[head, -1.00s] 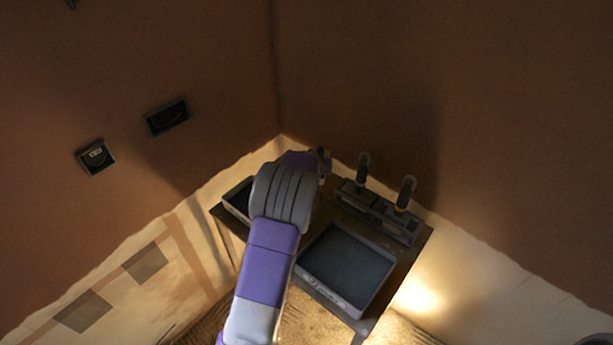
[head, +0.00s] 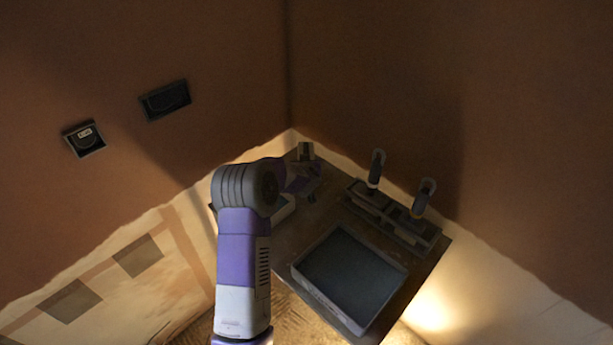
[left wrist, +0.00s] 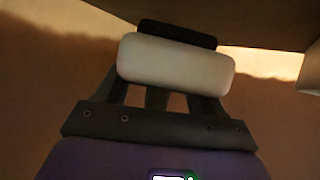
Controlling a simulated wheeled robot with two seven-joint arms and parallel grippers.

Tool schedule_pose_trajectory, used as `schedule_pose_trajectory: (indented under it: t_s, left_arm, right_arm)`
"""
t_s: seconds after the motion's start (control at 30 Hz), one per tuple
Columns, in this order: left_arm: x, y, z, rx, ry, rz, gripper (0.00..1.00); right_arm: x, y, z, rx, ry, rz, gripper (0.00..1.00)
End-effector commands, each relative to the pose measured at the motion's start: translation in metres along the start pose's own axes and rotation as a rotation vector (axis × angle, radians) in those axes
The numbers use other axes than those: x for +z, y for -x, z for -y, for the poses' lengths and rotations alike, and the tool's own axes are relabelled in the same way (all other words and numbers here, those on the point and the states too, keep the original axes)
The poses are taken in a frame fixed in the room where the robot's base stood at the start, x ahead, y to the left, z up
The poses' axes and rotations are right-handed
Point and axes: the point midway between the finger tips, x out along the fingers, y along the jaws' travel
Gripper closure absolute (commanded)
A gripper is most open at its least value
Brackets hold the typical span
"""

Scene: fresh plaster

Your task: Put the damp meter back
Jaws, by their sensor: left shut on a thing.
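My left gripper (head: 308,178) is over the far corner of the dark table. It is shut on a pale, rounded block with a dark end, which I take to be the damp meter. In the left wrist view the damp meter (left wrist: 176,66) sits crosswise between the fingers of the gripper (left wrist: 160,92). In the head view the small greyish damp meter (head: 306,151) shows just beyond the gripper. Its face and markings cannot be made out. My right gripper is not in view.
The table (head: 284,236) stands in the wall corner. A wide tray (head: 350,279) is at its front, and a rack (head: 392,217) with two upright dark-handled tools is at the right. A smaller pale-edged tray (head: 286,208) is partly behind my arm. Two dark boxes (head: 84,138) (head: 165,100) sit on the left wall.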

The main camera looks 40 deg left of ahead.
Motion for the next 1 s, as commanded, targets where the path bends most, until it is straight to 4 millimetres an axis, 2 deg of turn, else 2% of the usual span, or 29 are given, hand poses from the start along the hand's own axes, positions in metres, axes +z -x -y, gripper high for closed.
schedule_pose_trajectory:
  t_s: [0.13,0.3,0.7,0.73,0.87,1.0]
  left_arm:
    - [0.009,-0.006,0.001,0.0,0.001,-0.003,0.74]
    - [0.031,-0.019,0.002,0.0,0.001,-0.002,0.74]
    - [0.035,-0.021,0.002,0.001,0.0,-0.004,0.74]
    - [0.036,-0.021,0.002,0.001,0.001,-0.001,0.27]
    - [0.035,-0.02,0.002,0.001,0.001,-0.001,0.07]
    - [0.035,-0.02,0.002,0.001,0.001,-0.001,0.06]
  right_arm:
    - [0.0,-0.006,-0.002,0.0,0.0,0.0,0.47]
    - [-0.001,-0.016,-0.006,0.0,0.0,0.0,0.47]
    - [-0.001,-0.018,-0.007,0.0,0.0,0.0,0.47]
    - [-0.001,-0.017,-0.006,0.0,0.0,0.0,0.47]
    - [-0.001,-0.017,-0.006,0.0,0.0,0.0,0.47]
    - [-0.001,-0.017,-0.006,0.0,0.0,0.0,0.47]
